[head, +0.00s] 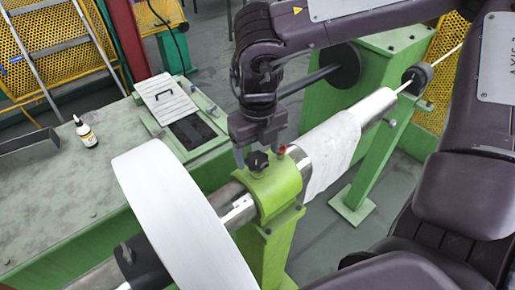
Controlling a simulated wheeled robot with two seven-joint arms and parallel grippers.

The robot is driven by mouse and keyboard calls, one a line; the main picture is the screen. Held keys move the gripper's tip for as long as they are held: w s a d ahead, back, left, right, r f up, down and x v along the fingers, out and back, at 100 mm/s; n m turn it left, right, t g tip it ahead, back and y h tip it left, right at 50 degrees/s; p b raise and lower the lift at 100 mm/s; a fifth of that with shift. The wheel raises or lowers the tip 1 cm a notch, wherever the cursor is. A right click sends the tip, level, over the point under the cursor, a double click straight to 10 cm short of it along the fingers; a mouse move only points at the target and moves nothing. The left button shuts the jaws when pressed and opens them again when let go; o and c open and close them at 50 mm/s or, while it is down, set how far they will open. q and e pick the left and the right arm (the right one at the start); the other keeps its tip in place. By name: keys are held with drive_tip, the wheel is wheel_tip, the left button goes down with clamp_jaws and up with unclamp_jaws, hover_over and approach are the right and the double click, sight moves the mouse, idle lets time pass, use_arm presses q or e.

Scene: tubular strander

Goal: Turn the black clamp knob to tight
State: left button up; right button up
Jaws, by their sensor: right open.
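The black clamp knob (258,161) sits on top of the light-green clamp block (274,188), which stands around the metal tube. My right gripper (260,158) points down from above at the knob, with its fingers apart on either side of it. I cannot tell whether the fingers touch the knob. A small red part (282,150) stands on the block just right of the fingers. My left gripper is not in view.
A large white disc (185,220) stands left of the clamp. A white cloth (328,155) hangs over the tube to the right. A bottle (86,132) and a hatch lid (165,97) are on the green bench. A dark disc (341,66) is behind my right arm.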

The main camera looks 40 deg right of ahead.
drive_tip(key=shift+f, duration=0.7)
